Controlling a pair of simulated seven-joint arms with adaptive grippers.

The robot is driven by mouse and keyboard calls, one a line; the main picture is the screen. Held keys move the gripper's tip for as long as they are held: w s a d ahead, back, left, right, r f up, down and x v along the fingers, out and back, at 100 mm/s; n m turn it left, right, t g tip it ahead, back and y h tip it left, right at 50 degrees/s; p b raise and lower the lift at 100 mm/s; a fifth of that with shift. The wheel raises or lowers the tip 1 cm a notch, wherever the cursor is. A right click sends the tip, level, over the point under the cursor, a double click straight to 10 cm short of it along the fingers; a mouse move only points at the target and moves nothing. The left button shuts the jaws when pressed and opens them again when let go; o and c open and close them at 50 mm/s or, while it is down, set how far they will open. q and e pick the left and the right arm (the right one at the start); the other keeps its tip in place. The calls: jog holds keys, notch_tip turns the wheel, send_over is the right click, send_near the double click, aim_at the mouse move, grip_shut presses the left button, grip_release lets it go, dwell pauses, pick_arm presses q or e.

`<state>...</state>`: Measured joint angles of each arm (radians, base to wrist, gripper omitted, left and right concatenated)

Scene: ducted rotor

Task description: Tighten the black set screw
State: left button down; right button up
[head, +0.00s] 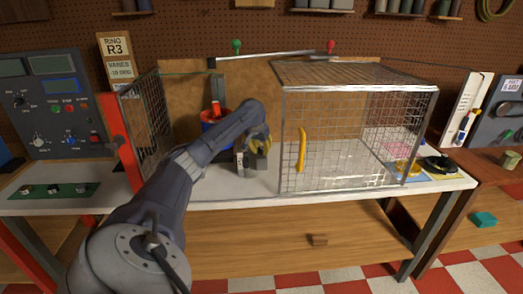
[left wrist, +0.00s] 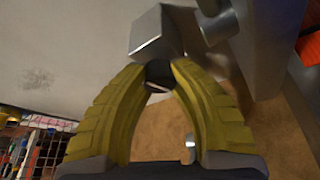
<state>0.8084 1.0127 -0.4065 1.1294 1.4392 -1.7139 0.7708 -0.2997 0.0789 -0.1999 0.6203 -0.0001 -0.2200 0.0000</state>
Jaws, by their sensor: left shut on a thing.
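My left gripper (head: 258,150) reaches over the bench, left of the wire cage, its yellow fingers partly hidden by my arm. In the left wrist view its fingertips (left wrist: 158,70) are closed around a small black piece (left wrist: 158,73), which looks like the black set screw. This piece is close against a grey metal block (left wrist: 152,34); whether they touch is unclear. In the head view a grey upright part (head: 241,163) stands by the gripper. A blue and red piece (head: 209,116) shows behind my arm. My right gripper is not in view.
The wire cage (head: 345,89) stands just right of my gripper, with a yellow handle (head: 301,150) on its front. A mesh panel with a red post (head: 120,142) stands to the left. A control panel (head: 50,100) is far left. The white bench top (head: 214,182) is clear in front.

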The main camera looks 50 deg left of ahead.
pick_arm(q)
jog(key=shift+r+m+t+h, duration=0.1)
jog(key=shift+m+t+h, duration=0.3)
jog(key=shift+m, duration=1.1)
jog(key=c, duration=1)
grip_release()
jog(key=shift+c, duration=0.2)
jog(key=a+v, duration=0.1)
jog(key=v, duration=1)
jog(key=shift+d+r, duration=0.4)
jog(key=shift+r, duration=0.1)
